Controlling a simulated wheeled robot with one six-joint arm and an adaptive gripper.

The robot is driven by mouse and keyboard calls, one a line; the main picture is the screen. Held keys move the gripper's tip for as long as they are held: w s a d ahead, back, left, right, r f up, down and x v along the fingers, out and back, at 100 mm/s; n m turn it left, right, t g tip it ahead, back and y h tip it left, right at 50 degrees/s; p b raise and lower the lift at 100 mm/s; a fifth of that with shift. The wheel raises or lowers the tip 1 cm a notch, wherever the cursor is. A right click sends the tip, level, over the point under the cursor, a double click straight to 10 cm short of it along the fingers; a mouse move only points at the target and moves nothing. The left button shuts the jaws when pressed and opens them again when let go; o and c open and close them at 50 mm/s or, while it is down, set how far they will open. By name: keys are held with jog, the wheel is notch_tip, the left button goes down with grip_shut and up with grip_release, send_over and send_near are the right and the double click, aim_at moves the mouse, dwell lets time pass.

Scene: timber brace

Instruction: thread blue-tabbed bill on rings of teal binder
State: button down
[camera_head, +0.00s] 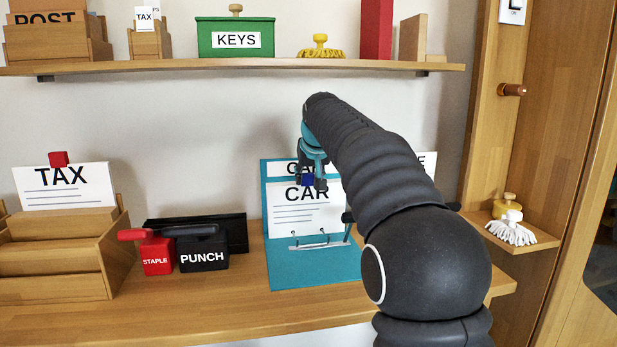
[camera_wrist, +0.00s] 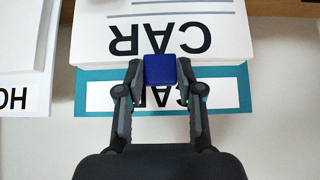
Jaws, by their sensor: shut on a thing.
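The blue-tabbed bill (camera_head: 305,217) is a white sheet reading CAR; it also shows in the wrist view (camera_wrist: 215,15). Its blue tab (camera_wrist: 160,69) is between the fingers of my gripper (camera_head: 310,172), which is shut on it. The bill is upright in front of the open teal binder (camera_head: 275,271), whose raised back cover carries a CAR label. The binder's rings (camera_head: 323,238) on a metal bar are at the bill's lower edge. I cannot tell whether they pass through the bill. My arm covers the binder's right side.
A red stapler (camera_head: 157,255) and black punch (camera_head: 203,251) stand left of the binder. Further left, a wooden holder (camera_head: 110,245) carries a red-tabbed TAX sheet (camera_head: 65,187). A shelf (camera_head: 230,68) with a green KEYS box (camera_head: 235,25) runs above. A white card (camera_head: 428,162) stands partly behind my arm.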

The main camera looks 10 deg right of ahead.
jog(key=shift+c, duration=0.9)
grip_release()
notch_tip(320, 180, up, 8)
dwell(0.8)
